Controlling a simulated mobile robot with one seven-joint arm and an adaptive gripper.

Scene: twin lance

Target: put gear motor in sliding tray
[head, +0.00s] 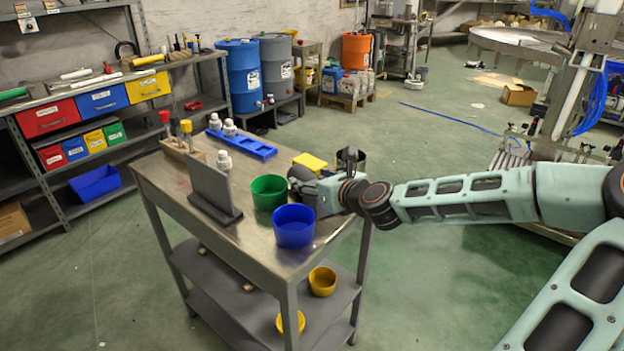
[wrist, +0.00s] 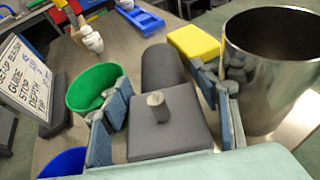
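The gear motor is probably the dark grey body (wrist: 168,125) in the wrist view, with a square block, a short shaft stub on top and a rounded barrel behind. It lies on the metal bench. My gripper (wrist: 168,112) is over it, one finger on each side. A gap shows at the left finger; the right finger is very close to the block. In the head view my gripper (head: 306,186) is low at the bench's right edge and mostly hides the motor. No tray is clearly a sliding one; a long blue tray (head: 254,150) lies farther back on the bench.
A steel cup (wrist: 272,65) stands close by the right finger. A green bowl (head: 268,192) and a blue bowl (head: 294,226) stand left of my gripper. A yellow block (head: 310,162) lies behind it. A grey sign stand (head: 212,190) is farther left.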

